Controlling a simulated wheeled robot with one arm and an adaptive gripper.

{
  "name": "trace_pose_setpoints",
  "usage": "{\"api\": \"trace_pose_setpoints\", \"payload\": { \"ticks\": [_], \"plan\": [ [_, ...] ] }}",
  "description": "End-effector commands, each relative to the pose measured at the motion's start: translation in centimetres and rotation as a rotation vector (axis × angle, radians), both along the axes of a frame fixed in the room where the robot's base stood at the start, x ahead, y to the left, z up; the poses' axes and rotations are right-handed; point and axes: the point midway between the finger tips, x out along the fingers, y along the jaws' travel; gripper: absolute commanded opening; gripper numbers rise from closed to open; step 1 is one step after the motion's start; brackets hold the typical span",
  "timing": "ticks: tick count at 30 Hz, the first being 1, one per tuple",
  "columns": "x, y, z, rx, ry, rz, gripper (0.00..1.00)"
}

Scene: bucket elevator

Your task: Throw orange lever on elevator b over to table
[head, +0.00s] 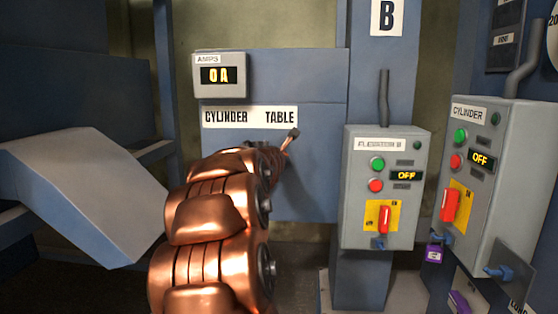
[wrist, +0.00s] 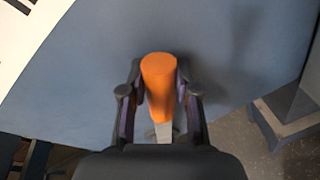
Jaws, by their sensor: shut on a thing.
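The orange lever (wrist: 160,92) shows in the middle of the wrist view, a rounded orange handle on a pale metal stem. My gripper (wrist: 158,72) is shut on it, with one dark finger on each side of the handle. In the head view my copper arm reaches to the blue panel (head: 320,180) under the CYLINDER TABLE sign (head: 250,117). A small dark tip with a little orange shows just below the word TABLE; I cannot tell there what is finger and what is lever. The lever's base is hidden behind my arm and gripper.
An AMPS display (head: 219,75) reading 0A is above the sign. The Elevator B box (head: 387,187) and the Cylinder box (head: 490,200), both reading OFF with red switches, stand to the right. A grey sloped chute (head: 85,185) is at left.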

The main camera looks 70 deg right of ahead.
Motion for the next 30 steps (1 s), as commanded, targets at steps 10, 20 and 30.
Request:
{"api": "trace_pose_setpoints", "payload": {
  "ticks": [10, 20, 30],
  "plan": [
    [-0.3, -0.1, -0.5, 0.007, -0.002, -0.007, 0.41],
    [-0.1, -0.1, -0.3, 0.005, -0.001, -0.003, 0.57],
    [-0.3, 1.0, 0.0, 0.005, -0.001, -0.003, 0.57]
  ]
}}
